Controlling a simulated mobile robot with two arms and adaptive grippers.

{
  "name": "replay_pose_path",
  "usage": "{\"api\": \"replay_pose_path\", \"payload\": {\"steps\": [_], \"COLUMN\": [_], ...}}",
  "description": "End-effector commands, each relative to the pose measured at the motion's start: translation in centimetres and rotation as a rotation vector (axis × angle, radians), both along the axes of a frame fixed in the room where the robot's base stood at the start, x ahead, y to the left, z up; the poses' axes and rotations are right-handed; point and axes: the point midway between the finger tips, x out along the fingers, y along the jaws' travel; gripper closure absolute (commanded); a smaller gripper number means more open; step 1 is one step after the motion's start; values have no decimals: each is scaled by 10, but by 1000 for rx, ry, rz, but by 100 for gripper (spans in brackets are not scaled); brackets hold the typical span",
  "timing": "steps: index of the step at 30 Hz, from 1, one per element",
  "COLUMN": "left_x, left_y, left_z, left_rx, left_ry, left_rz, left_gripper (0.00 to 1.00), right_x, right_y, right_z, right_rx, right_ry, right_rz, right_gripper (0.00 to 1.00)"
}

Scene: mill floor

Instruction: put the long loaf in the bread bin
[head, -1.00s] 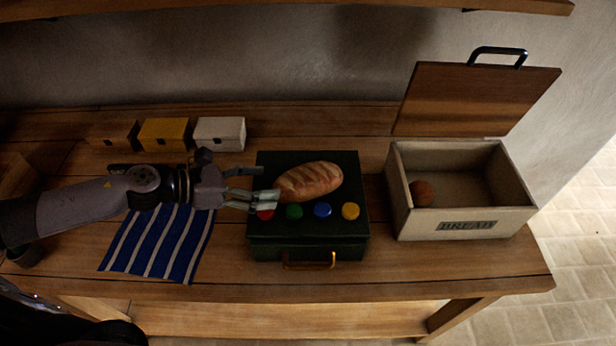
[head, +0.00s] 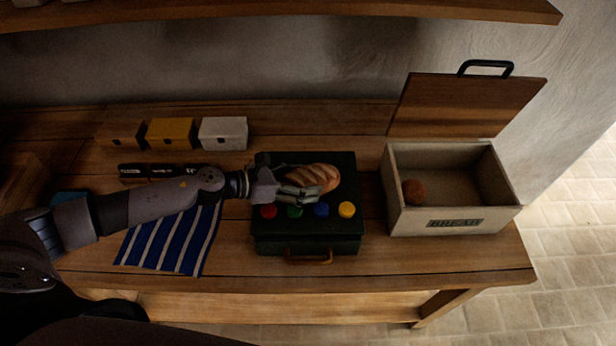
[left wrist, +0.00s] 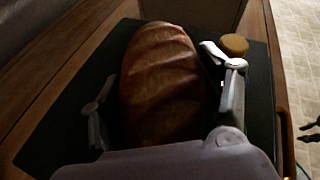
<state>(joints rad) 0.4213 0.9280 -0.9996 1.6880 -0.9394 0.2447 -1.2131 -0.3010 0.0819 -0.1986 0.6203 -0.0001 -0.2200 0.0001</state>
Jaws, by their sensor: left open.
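The long loaf (head: 322,176), brown and scored, lies on top of a dark green case. In the left wrist view the loaf (left wrist: 162,80) lies between the two fingers of my left gripper (left wrist: 165,95), with dark gaps showing at its sides. My left gripper (head: 298,190) is open around the loaf's near end, and its palm hides part of that end. The bread bin (head: 400,222), a pale box labelled BREAD, stands open on the right with its wooden lid (head: 465,105) raised. A small round brown item (head: 413,191) lies inside it.
The green case (head: 275,245) has red, green, blue and yellow knobs along its front and a handle. A striped cloth (head: 170,240) lies to the left. A shelf (head: 300,14) overhangs the bench.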

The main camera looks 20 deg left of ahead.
Motion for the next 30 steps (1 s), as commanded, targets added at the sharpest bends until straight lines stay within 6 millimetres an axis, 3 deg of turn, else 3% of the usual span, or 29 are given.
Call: {"api": "replay_pose_path", "payload": {"steps": [4,21,30], "left_x": [0,0,0], "left_y": [1,1,1], "left_z": [-1,0,6], "left_rx": [1,0,2], "left_ry": [0,0,-2], "left_rz": [1,1,0], "left_gripper": [31,69,70], "right_x": [0,0,0], "right_y": [-1,0,4], "right_z": [-1,-1,1], "right_rx": [-1,0,5], "right_ry": [0,0,0], "right_rz": [1,1,0], "right_gripper": [70,70,70]}}
